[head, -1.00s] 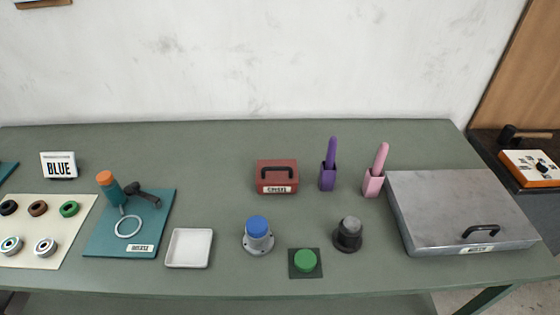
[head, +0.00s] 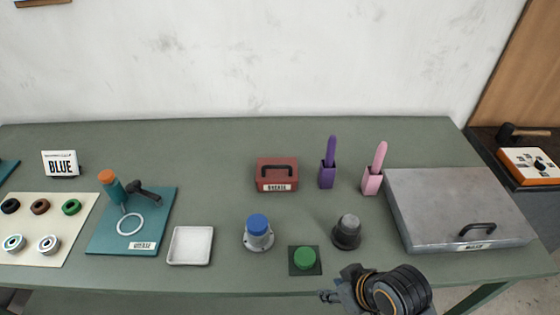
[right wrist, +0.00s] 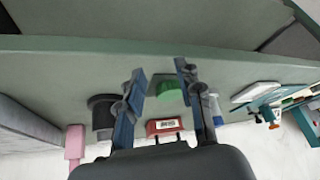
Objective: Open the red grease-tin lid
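The red grease tin (head: 276,181) stands toward the back middle of the green table in the head view. Its lid is down and carries a dark handle (head: 278,168); a white label is on its front. My right gripper (head: 330,296) is at the table's front edge in the head view, well short of the tin. In the right wrist view its two fingers (right wrist: 158,72) are spread apart with nothing between the tips. The tin (right wrist: 164,126) shows there beyond the fingers, partly hidden by the gripper body. My left gripper is out of view.
A blue-topped post (head: 258,233), a green button (head: 305,258) and a black-grey knob (head: 347,232) stand in front of the tin. Purple (head: 328,174) and pink (head: 372,181) holders stand to its right. A large metal box (head: 455,210) is farther right, a white tray (head: 190,246) left.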

